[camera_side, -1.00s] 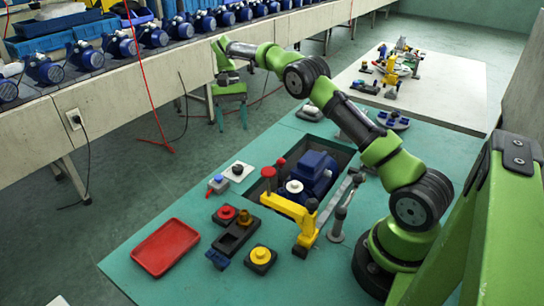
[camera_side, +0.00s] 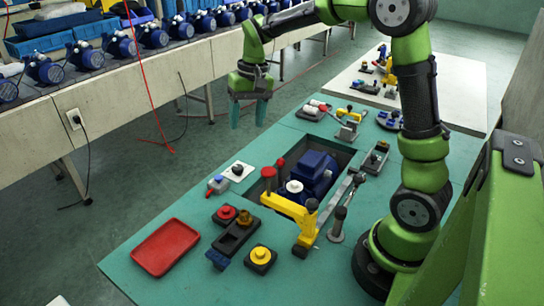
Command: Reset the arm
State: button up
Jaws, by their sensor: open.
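My gripper (camera_side: 249,113) points down with its two teal fingers apart and nothing between them. It hangs high, in the picture over the far left edge of the teal table (camera_side: 130,240). My green and black arm stands upright from its base at the table's right side and bends over to the left at the top. The blue pump (camera_side: 316,172) sits in a dark recess in the table, below and to the right of my gripper, well apart from it. A yellow clamp (camera_side: 290,208) stands in front of the pump.
A red tray (camera_side: 165,247) lies at the table's front left. Red (camera_side: 227,213) and yellow (camera_side: 261,256) buttons stand near it. A conveyor (camera_side: 120,95) with a row of blue pumps runs behind. A green post (camera_side: 505,210) stands at the right. A white table (camera_side: 450,100) lies beyond.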

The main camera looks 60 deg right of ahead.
jog(key=s+a+r+n+t, duration=0.1)
jog(key=s+a+r+t, duration=0.1)
jog(key=s, duration=0.7)
jog(key=s+a+r+n+t, duration=0.1)
jog(key=s+a+r+t, duration=0.2)
jog(key=s+a, duration=0.3)
jog(key=s+t, duration=0.1)
jog(key=s, duration=0.2)
jog(key=shift+a+r+y, duration=0.15)
jog(key=shift+a+y, duration=0.15)
jog(key=shift+a, duration=0.1)
jog(key=shift+o, duration=0.4)
jog(key=shift+s, duration=0.1)
